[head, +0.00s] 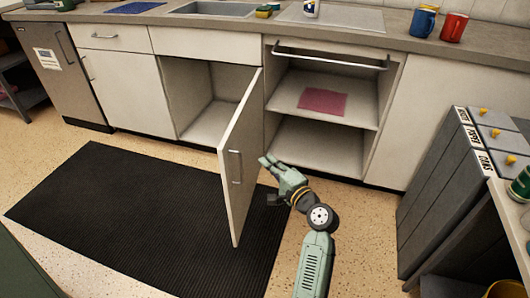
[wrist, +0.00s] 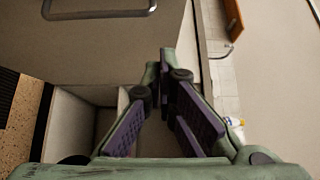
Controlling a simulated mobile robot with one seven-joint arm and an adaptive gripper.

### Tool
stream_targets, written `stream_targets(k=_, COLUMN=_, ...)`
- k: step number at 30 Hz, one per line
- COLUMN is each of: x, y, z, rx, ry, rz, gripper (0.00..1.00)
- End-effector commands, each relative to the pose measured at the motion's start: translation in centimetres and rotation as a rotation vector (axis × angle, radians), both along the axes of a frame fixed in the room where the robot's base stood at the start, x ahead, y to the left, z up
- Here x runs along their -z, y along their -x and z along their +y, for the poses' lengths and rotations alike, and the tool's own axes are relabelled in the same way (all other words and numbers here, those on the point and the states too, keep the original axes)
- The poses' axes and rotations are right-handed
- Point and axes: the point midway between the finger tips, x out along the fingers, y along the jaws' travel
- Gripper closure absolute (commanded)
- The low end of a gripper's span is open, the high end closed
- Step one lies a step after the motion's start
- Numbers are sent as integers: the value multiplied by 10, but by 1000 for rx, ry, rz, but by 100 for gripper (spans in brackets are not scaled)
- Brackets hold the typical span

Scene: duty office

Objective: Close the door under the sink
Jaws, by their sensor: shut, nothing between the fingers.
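The door (head: 239,160) under the sink (head: 215,9) stands wide open, swung out from the cabinet toward the room. Its metal handle (head: 236,167) is on the face turned right, toward my arm. The open cabinet (head: 196,98) behind it looks empty. My gripper (head: 268,160) is just right of the door, near its handle side, with the fingers shut and empty. In the wrist view the fingers (wrist: 168,62) come together at the tips, and a pale panel with a metal handle (wrist: 100,12) fills the upper left. I cannot tell whether the fingers touch the door.
An open shelf unit (head: 325,86) with a pink cloth (head: 323,102) stands right of the sink cabinet. A black mat (head: 125,205) covers the floor in front. Grey labelled bins (head: 440,190) stand at right. Blue (head: 424,21) and red (head: 453,27) mugs stand on the counter.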

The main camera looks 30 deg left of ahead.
Motion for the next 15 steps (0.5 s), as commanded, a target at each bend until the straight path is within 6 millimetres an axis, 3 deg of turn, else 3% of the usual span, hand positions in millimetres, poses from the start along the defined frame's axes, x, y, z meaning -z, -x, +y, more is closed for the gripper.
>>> stream_targets(k=12, x=-3, y=-36, z=80, rx=-1, ry=3, rz=-5, gripper=100)
stream_targets(k=15, x=-3, y=-29, z=95, rx=-3, ry=3, rz=-4, gripper=100)
